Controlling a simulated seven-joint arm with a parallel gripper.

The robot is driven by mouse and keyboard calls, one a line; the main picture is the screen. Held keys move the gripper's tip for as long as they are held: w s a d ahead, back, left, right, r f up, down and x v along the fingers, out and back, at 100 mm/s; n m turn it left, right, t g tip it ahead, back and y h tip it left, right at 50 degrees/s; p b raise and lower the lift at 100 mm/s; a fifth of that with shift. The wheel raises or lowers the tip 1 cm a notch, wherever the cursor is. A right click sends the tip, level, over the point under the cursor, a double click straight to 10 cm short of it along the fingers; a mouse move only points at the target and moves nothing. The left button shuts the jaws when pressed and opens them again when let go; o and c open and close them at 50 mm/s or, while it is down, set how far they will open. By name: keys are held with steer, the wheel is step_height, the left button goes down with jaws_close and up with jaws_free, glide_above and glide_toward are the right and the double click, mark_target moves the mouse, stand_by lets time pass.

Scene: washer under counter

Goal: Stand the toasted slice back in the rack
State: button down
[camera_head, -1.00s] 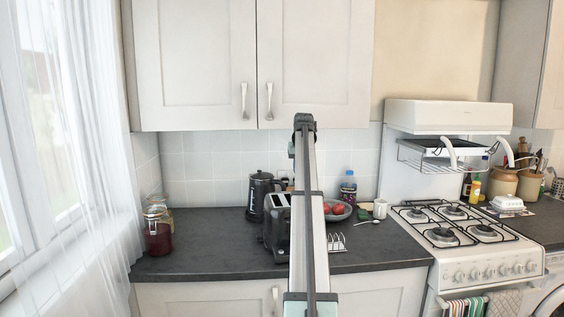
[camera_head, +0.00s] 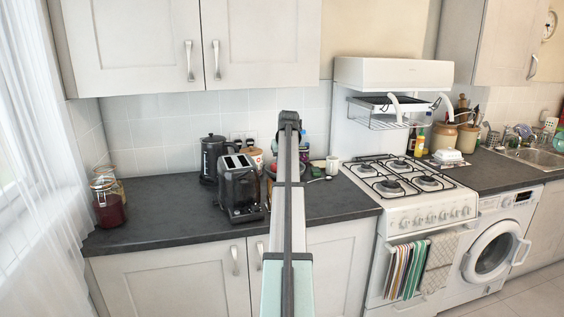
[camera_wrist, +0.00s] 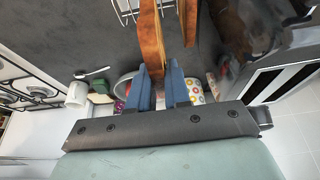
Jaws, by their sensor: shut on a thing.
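In the wrist view my gripper (camera_wrist: 159,72) has its blue fingers shut on the toasted slice (camera_wrist: 152,38), a brown, crusted slice seen nearly edge-on, standing out beyond the fingertips. The wire rack (camera_wrist: 126,10) shows partly at the top edge, just left of the slice; the two look apart, though depth is hard to judge. A second brown strip (camera_wrist: 187,18) lies right of the held slice; I cannot tell whether it is another slice or a reflection. In the head view my arm hides the gripper, slice and rack.
The dark toaster (camera_head: 240,188) stands left of my arm, and close on the right in the wrist view. Behind are a kettle (camera_head: 213,157) and a mug (camera_head: 332,165). The gas hob (camera_head: 400,177) is to the right.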

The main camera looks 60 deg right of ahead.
steer(key=shift+f, duration=3.45)
steer(key=c, duration=1)
jaws_free()
steer(key=shift+r, duration=3.55)
